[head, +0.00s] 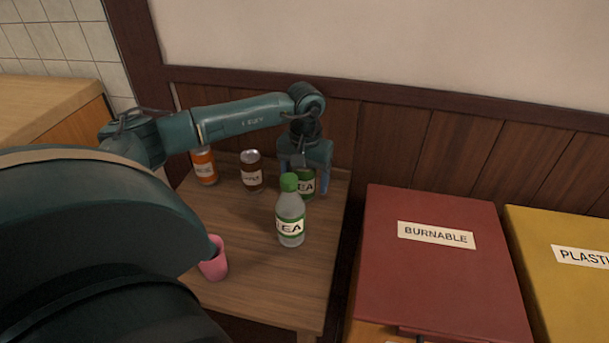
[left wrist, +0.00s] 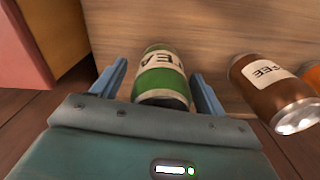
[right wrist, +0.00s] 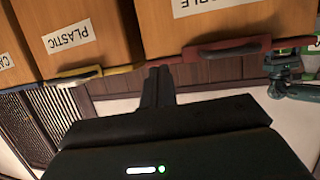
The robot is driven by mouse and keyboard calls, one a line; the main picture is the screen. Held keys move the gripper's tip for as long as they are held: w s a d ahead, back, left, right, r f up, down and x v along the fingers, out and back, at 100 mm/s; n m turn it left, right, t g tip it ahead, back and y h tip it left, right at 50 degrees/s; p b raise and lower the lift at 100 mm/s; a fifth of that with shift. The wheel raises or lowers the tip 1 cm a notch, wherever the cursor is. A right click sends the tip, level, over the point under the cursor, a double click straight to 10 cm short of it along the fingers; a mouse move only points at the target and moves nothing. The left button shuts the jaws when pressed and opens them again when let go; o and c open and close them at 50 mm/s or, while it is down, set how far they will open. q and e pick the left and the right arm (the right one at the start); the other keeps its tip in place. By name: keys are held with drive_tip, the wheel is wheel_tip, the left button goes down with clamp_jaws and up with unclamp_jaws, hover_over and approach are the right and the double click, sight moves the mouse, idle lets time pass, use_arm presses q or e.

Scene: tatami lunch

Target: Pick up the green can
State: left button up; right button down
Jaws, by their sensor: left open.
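The green can (head: 308,184) with a white TEA label stands on the wooden table, partly hidden in the head view by the green-capped tea bottle (head: 290,214) in front of it. My left gripper (head: 304,182) is open above and around it, one blue finger on each side. In the left wrist view the can (left wrist: 161,82) lies between the two open fingers (left wrist: 158,84), with a gap visible on both sides. My right gripper (right wrist: 158,84) is empty, its dark fingers together in the right wrist view.
A brown coffee can (head: 252,171) and an orange can (head: 204,166) stand left of the green can. A pink cup (head: 214,262) is near the front. The red BURNABLE bin (head: 436,275) and yellow PLASTIC bin (head: 560,235) stand right of the table (head: 262,287).

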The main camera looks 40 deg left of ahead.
use_arm(q)
drive_tip(key=c, duration=1)
